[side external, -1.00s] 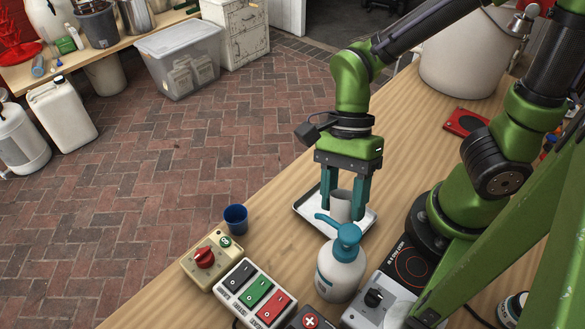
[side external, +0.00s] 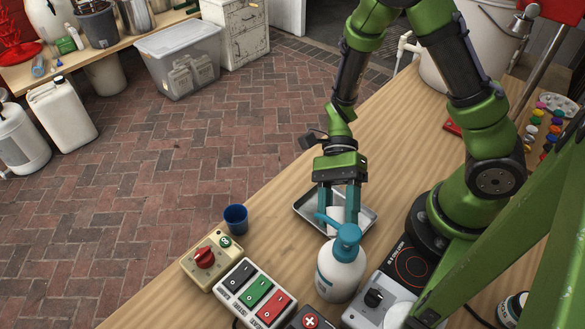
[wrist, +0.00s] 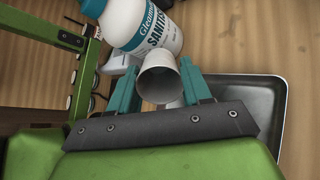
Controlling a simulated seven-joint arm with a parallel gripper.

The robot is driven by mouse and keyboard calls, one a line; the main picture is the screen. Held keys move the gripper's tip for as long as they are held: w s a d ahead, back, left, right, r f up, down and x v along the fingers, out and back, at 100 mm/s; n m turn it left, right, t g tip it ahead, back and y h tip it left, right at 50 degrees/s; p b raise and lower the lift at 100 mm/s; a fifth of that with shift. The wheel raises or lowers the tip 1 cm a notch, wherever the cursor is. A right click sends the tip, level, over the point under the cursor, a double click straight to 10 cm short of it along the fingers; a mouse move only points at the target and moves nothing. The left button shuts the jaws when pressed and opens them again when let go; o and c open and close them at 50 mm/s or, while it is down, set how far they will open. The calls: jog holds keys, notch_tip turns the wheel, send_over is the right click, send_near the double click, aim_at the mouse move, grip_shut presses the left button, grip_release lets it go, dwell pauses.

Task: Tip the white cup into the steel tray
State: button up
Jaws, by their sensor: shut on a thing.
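The white cup (wrist: 158,55) is held between the teal fingers of my gripper (wrist: 158,74). In the wrist view its open mouth faces the camera and its inside looks grey; its contents cannot be made out. In the side view my gripper (side external: 339,212) is low over the steel tray (side external: 367,214), and the cup (side external: 336,214) is a pale patch between the fingers, partly hidden by the pump bottle. The tray also shows in the wrist view (wrist: 262,100), right of and behind the fingers. I cannot tell whether the cup touches the tray.
The white pump bottle with a teal head (side external: 341,268) stands close in front of the tray. A blue cup (side external: 236,218), a red-knob box (side external: 208,258) and a switch box (side external: 255,293) are to the left. A hotplate (side external: 410,267) is at right.

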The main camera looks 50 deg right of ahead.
jog(key=shift+w+d+g+y, duration=0.1)
jog(key=shift+g+y, duration=0.3)
jog(key=shift+y, duration=0.2)
jog(key=shift+r, duration=0.1)
jog(key=shift+w+d+g+y, duration=0.4)
jog(key=shift+d+g+y, duration=0.2)
jog(key=shift+y, duration=0.1)
jog(key=shift+w+d+r+g+y, duration=0.15)
jog(key=shift+r+g+y, duration=0.15)
jog(key=shift+r+y, duration=0.2)
jog(key=shift+r+g+y, duration=0.3)
jog(key=shift+r, duration=0.1)
